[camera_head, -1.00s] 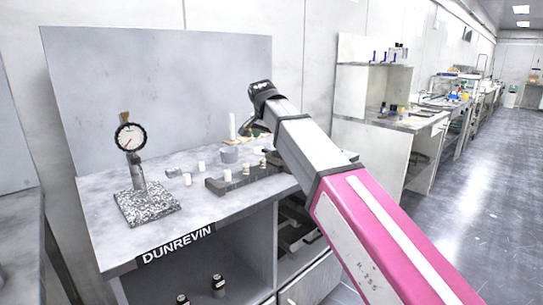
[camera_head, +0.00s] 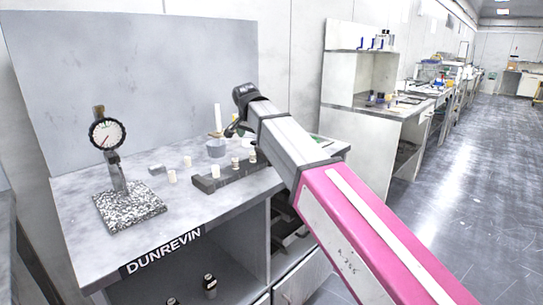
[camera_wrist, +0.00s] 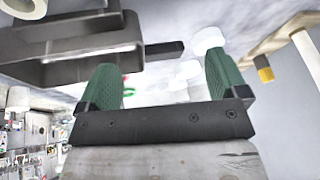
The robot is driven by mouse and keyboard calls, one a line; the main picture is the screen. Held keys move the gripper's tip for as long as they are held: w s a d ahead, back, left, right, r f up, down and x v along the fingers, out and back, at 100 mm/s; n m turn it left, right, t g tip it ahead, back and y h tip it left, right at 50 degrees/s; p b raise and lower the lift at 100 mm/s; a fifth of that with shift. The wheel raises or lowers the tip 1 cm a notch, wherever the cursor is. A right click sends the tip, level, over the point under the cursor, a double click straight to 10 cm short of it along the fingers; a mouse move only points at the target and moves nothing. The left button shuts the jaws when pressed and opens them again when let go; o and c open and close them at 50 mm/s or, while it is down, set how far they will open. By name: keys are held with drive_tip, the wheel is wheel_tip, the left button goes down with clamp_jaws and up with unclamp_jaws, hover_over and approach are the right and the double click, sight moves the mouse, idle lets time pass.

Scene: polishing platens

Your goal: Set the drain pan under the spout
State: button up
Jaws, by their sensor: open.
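My gripper (camera_wrist: 160,62) shows in the wrist view with two green fingers set wide apart, open and with nothing between them. In the head view my arm reaches over the right part of the bench, and the fingers are hard to make out there. In the wrist view a grey rectangular hollow metal piece (camera_wrist: 62,74) lies beyond the left finger; it may be the drain pan, but I cannot be sure. A white round piece (camera_wrist: 208,40) shows beyond the right finger. I cannot pick out the spout with certainty; my arm hides part of the bench.
A tall panel (camera_head: 130,80) stands behind. Open floor lies at right.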

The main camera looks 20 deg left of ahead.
sight(254, 144)
drive_tip(key=shift+x, duration=2.35)
drive_tip(key=c, duration=1.1)
drive_tip(key=shift+r, duration=0.15)
drive_tip(key=shift+c, duration=0.2)
